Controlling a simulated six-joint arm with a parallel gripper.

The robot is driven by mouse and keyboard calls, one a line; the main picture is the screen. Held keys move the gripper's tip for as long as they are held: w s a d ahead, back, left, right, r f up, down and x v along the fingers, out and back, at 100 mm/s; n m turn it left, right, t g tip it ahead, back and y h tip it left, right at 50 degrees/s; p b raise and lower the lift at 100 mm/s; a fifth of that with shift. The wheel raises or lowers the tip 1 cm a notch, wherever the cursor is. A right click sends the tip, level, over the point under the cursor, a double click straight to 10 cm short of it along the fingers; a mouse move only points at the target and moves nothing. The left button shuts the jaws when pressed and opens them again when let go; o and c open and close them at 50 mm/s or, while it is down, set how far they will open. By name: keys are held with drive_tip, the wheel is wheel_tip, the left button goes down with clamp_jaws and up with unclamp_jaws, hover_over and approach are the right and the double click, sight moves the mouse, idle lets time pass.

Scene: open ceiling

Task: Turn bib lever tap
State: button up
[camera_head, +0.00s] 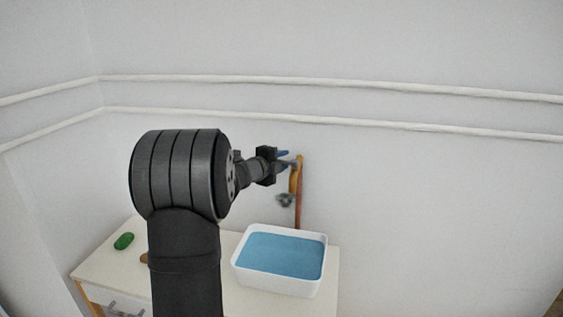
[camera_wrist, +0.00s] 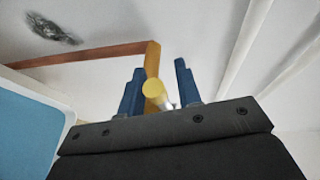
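The tap shows in the head view as an orange-brass body (camera_head: 295,178) on a copper pipe (camera_head: 299,212) against the wall. My gripper (camera_head: 285,159), with blue fingers, is at the tap's upper end and partly covers it. In the wrist view, my gripper (camera_wrist: 158,84) has its two blue fingers apart. A round yellow end (camera_wrist: 153,88) of the tap lies between them in the picture, nearer the left finger. The brass body (camera_wrist: 152,60) and copper pipe (camera_wrist: 90,54) run behind it. I cannot tell whether the fingers touch the tap. The lever is not clearly distinguishable.
A white basin (camera_head: 262,283) with a blue inside stands on a pale table (camera_head: 210,270) below the tap. A green object (camera_head: 124,241) lies on the table at left. A blurred grey patch (camera_head: 285,200) is beside the pipe. Two white pipes (camera_head: 330,83) run along the wall above.

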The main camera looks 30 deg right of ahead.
drive_tip(key=shift+a, duration=0.15)
drive_tip(key=v, duration=1.7)
drive_tip(key=shift+s+r, duration=0.1)
drive_tip(key=shift+r, duration=0.05)
drive_tip(key=x, duration=1.7)
